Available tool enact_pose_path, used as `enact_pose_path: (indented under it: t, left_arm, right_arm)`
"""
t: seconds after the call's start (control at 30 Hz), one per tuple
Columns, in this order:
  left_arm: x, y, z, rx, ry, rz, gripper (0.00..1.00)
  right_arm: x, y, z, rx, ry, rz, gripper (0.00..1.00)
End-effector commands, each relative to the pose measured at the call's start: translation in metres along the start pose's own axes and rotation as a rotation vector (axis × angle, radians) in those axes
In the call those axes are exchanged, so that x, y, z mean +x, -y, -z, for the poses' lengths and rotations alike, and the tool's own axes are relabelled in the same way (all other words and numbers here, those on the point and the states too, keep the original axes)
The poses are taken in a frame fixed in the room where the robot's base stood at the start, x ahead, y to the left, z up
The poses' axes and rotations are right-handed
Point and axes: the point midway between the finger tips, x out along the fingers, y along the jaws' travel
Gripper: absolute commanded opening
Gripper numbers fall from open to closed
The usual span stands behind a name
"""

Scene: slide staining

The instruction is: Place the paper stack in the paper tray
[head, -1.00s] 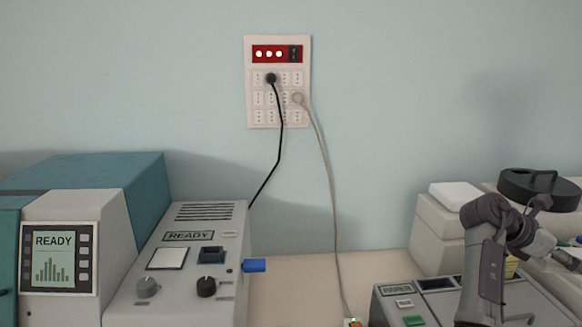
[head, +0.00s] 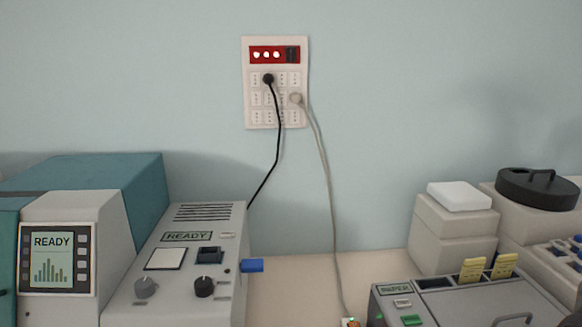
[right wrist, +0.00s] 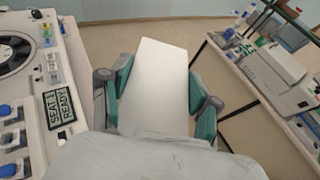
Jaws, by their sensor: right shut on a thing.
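A flat white stack (right wrist: 158,95), which looks like the paper stack, is held between the teal-padded fingers of my right gripper (right wrist: 159,75) in the right wrist view. The fingers grip it from both sides, and its far end sticks out beyond the fingertips. My right gripper is not in the head view. A grey unit labelled PAPER (head: 394,290) stands at the lower right of the head view, with a green button and a handled grey lid. I cannot tell a separate paper tray; the unit's lower part is cut off by the frame. My left gripper is in neither view.
Two yellow cards (head: 473,270) stand upright behind the grey lid. A white block (head: 459,196) lies on a pale box beside a black round lid (head: 538,188). Machines reading READY (head: 56,257) fill the left. In the right wrist view, a SEAT 1 READY machine (right wrist: 60,108) is at left.

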Motion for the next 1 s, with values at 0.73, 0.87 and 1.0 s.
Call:
enact_pose_path:
  t: [0.73, 0.87, 1.0]
  left_arm:
    - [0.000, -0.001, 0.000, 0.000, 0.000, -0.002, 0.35]
    - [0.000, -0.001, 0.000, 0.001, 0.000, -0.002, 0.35]
    - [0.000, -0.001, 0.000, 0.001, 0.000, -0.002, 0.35]
  right_arm:
    - [-0.158, 0.042, 0.163, -0.221, 0.002, -0.513, 0.23]
    - [-0.181, 0.072, 0.221, -0.297, 0.001, -0.692, 0.23]
    - [-0.194, 0.105, 0.268, -0.359, 0.001, -0.844, 0.23]
